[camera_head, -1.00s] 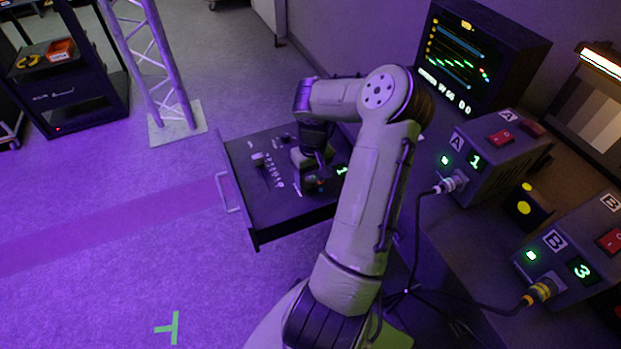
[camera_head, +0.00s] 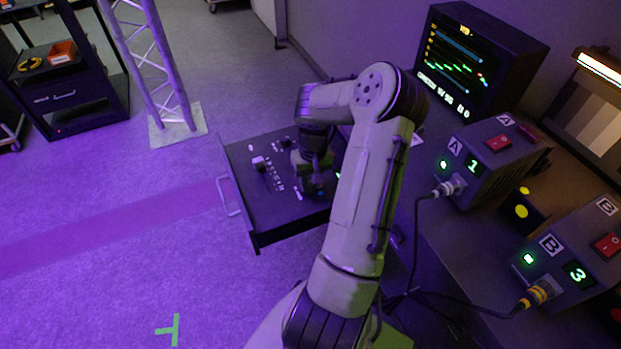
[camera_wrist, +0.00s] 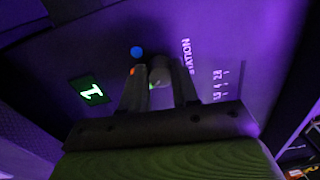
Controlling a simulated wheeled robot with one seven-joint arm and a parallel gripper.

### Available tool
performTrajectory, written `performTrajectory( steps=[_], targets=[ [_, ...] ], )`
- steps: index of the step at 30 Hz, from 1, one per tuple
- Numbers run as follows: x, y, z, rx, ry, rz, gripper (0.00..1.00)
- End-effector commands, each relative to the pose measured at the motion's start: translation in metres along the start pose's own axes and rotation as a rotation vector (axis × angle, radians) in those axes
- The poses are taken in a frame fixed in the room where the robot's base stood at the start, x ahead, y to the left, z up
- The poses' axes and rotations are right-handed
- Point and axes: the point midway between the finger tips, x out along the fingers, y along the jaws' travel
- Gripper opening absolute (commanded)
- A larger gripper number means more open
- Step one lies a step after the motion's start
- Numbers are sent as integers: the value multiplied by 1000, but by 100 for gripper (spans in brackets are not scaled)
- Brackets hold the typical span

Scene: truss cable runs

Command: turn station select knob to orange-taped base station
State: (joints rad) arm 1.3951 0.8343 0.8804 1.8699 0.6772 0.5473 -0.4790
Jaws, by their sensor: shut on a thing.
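My gripper (camera_wrist: 160,92) is shut on the station select knob (camera_wrist: 160,66), a grey round knob beside the word STATION in the wrist view. A blue dot (camera_wrist: 137,52) and a partly hidden orange dot (camera_wrist: 132,71) sit left of the knob; a bit of green shows between the fingers. The panel display (camera_wrist: 93,90) reads 1. In the head view, my arm hides much of the knob area on the drawer panel (camera_head: 262,205). Base station B (camera_head: 575,245) reads 3 and has yellow-orange tape (camera_head: 540,292) on its cable plug. Base station A (camera_head: 490,160) reads 1 and has a pale plug.
The panel is an open drawer with a handle (camera_head: 228,195) and several small controls. A monitor (camera_head: 465,60) with coloured traces stands at the back of the desk. Dark cables hang in front of the stations. A truss (camera_head: 150,70) stands at the upper left; open floor lies left of the drawer.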

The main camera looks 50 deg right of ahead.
Motion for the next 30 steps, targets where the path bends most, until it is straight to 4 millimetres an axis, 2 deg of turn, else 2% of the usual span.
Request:
performTrajectory(
  steps=[18, 30],
  targets=[
    [-1, -1, 0, 511, 23, 2, 0],
    [0, -1, 0, 675, 32, 1, 0]
  ],
)
